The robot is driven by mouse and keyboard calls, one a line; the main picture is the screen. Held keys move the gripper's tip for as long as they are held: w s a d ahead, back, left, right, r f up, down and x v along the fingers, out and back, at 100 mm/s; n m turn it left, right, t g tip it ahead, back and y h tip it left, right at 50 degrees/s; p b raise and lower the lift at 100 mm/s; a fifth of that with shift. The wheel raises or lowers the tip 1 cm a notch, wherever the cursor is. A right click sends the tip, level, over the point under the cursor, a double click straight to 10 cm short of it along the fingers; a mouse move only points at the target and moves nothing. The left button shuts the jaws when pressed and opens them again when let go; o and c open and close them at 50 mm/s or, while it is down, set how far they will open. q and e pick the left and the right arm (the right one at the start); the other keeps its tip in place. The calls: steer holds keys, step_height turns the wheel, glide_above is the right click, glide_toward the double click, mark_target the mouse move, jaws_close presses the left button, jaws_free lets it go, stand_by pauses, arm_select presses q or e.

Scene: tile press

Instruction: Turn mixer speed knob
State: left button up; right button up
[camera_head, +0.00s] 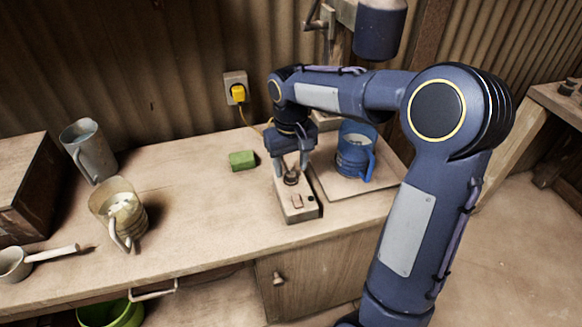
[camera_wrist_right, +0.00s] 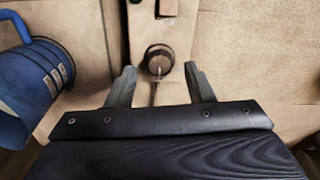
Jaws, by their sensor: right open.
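The speed knob (camera_head: 291,177) is a small dark round knob on top of a pale control box (camera_head: 301,212) at the counter's front right. It also shows in the right wrist view (camera_wrist_right: 159,61), with a switch on the same box. My right gripper (camera_head: 291,170) points down over the knob. In the right wrist view its open fingers (camera_wrist_right: 160,75) stand one on each side of the knob, with a gap on both sides. I cannot tell exactly how high the fingertips are. My left gripper is not in view.
A blue jug (camera_head: 354,152) stands on a board just right of the box. A green sponge (camera_head: 242,160) lies to the left. A yellow plug (camera_head: 238,93) sits in the wall socket. The counter's middle is clear.

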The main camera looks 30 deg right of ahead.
mark_target(291, 173)
step_height(291, 173, up, 6)
stand_by(0.6)
